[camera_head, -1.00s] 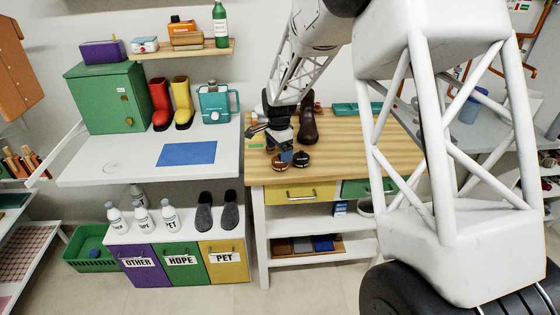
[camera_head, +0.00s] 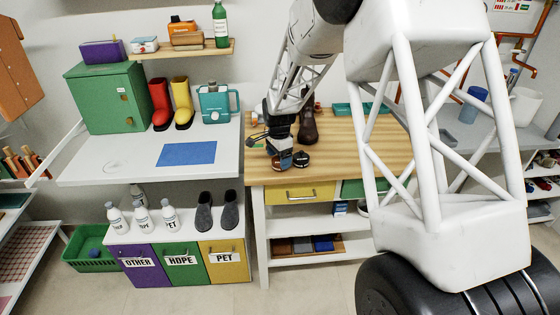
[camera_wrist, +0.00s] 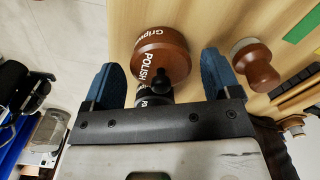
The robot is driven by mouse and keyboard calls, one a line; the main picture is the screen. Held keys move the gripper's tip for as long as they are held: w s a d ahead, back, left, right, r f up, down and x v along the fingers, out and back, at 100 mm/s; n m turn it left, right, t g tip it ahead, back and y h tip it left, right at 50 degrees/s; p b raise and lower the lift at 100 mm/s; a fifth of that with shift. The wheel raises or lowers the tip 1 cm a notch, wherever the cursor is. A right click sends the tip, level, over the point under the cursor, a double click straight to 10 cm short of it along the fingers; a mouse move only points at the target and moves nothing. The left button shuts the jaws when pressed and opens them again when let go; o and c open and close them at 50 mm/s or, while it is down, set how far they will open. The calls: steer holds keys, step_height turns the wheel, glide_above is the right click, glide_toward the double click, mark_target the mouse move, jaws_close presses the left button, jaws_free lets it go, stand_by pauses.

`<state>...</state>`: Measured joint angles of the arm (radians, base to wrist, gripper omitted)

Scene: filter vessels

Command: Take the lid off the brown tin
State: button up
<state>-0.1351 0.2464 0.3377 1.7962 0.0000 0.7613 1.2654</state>
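The brown tin (camera_wrist: 165,52) lies below my gripper (camera_wrist: 160,68), with white lettering that reads POLISH and part of another word. In the wrist view the two blue fingers stand wide apart, one on each side of the tin, with a gap to each. A dark knob-like part overlaps the tin's near edge; I cannot tell whether it belongs to the lid. In the head view my gripper (camera_head: 284,152) is low over the wooden bench top (camera_head: 360,150) and largely covers the tin. The seam of the lid cannot be made out.
A brown knobbed piece (camera_wrist: 257,66) lies right of the right finger; a dark round item (camera_head: 301,159) shows beside my gripper. A brown boot (camera_head: 308,128) stands behind. Teal trays (camera_head: 343,109) lie at the back.

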steer(key=c, duration=0.7)
steer(key=shift+r, duration=0.1)
steer(key=shift+r, duration=0.8)
step_height(320, 180, up, 2)
steer(key=s, duration=0.5)
steer(key=s+d+r, duration=0.1)
steer(key=s, duration=0.4)
steer(key=s+d, duration=0.1)
steer(key=s, duration=0.4)
steer(key=shift+s+r, duration=0.15)
steer(key=shift+s, duration=0.25)
